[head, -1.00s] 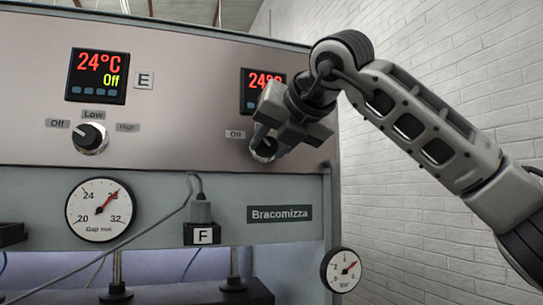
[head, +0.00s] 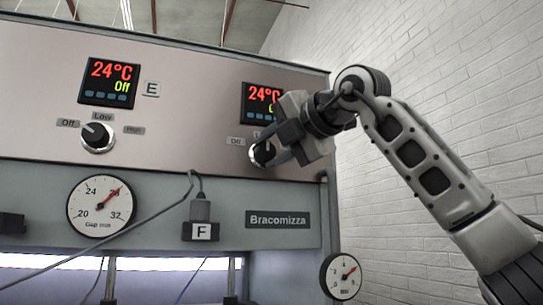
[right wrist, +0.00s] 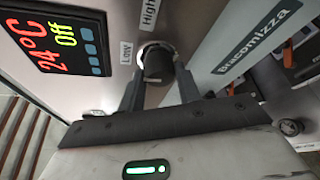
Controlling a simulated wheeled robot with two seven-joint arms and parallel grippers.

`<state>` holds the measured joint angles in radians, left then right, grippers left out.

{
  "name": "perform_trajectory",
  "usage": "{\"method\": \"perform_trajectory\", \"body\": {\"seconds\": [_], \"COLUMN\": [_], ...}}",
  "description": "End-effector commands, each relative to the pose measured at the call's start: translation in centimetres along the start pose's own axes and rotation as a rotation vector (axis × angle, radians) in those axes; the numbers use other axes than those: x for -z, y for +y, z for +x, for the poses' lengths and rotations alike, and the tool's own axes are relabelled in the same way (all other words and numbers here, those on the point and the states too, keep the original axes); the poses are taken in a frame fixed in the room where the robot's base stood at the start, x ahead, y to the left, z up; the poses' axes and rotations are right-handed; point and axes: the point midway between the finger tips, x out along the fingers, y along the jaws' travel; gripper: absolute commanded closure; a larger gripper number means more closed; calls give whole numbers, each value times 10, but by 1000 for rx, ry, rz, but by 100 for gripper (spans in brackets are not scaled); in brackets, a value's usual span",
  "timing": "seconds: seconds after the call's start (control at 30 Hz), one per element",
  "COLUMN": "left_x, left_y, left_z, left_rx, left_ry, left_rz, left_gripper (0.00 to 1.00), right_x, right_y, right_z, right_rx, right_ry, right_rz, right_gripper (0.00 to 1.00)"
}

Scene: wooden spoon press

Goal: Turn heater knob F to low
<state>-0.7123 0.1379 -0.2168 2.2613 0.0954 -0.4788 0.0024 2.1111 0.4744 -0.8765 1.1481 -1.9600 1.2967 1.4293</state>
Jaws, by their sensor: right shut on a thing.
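The right-hand heater knob (head: 262,153) is a black dial on a light ring, below a display (head: 262,104). Its panel label is hidden by my arm in the head view, so I cannot read its letter there. My right gripper (head: 277,152) is shut on this knob, seen from the side. In the right wrist view the knob (right wrist: 157,63) sits between the two fingertips of the gripper (right wrist: 160,80), near a "Low" label (right wrist: 126,52) and a "High" label (right wrist: 150,14). The display (right wrist: 58,38) there reads 24°C, Off. Which way the knob points is unclear. My left gripper is not in view.
Knob E (head: 97,136) is at the left, pointing toward Off, under its own display (head: 110,82). A plug marked F (head: 201,220) with a grey cable hangs below the panel. Two round gauges, left (head: 101,205) and lower right (head: 340,277), flank it. A white brick wall is at right.

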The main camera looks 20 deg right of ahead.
Motion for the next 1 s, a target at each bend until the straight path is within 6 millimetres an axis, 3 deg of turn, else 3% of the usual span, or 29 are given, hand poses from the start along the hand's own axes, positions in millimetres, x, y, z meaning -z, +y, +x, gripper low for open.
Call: {"method": "perform_trajectory", "body": {"seconds": [0.6,0.63,0.7,1.0], "left_x": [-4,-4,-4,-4], "left_y": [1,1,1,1], "left_z": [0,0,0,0], "left_rx": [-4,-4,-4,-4], "left_ry": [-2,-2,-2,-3], "left_rz": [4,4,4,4], "left_gripper": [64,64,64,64], "right_x": [-2,-2,-1,-1], "right_y": [0,0,0,0], "right_z": [-1,-1,0,-2], "right_rx": [-16,-16,-15,-15], "right_ry": [-4,-4,-4,-2], "right_rz": [36,36,36,35], "right_gripper": [89,58,45,45]}}
